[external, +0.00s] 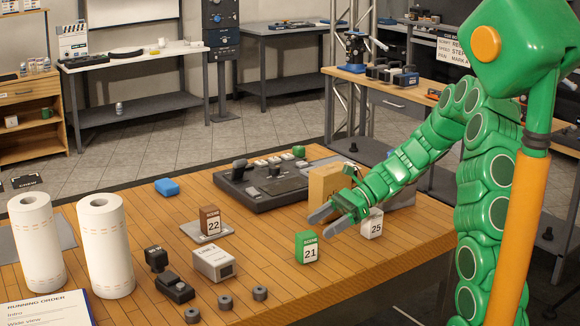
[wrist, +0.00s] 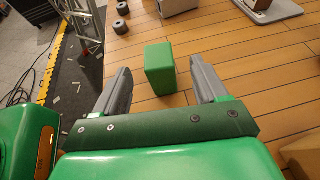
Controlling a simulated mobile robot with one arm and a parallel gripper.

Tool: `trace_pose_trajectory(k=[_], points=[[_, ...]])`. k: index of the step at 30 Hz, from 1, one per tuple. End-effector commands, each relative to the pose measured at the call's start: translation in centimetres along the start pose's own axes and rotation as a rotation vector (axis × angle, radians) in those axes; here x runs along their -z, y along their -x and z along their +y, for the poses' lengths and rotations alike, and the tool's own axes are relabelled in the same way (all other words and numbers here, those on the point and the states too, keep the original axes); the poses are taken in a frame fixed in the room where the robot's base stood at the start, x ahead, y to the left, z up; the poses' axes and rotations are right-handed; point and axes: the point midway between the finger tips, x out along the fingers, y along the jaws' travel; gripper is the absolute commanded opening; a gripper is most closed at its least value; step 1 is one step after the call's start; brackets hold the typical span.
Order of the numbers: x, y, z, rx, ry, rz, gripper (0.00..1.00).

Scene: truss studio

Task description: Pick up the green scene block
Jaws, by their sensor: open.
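The green scene block (external: 307,248) stands upright on the wooden table, its white label reading SCENE 21. It also shows in the wrist view (wrist: 159,68), from its plain green back and top. My gripper (external: 322,222) is open and empty, with its two grey fingers above the table near the block. In the wrist view, my gripper (wrist: 158,85) has its fingers apart, and the block shows in the gap between them, farther out. I cannot tell the exact height of the fingers over the table.
A white scene block 25 (external: 372,223) stands right of the green one, beside a tan box (external: 327,184). Brown block 22 (external: 210,221) stands on a grey pad. A LINE 2 box (external: 214,262) and dark rings (external: 260,293) lie to the left. Table around the green block is clear.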

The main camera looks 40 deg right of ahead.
Motion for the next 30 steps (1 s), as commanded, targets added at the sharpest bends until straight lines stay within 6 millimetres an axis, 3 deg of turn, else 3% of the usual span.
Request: trace_pose_trajectory(k=[6, 20, 30], points=[[1.6, -0.8, 0.0, -0.001, 0.0, -0.001, 0.72], [1.7, -3.9, 0.1, -0.001, 0.0, -0.001, 0.72], [1.9, -8.0, 0.3, -0.003, 0.001, -0.002, 0.72]])
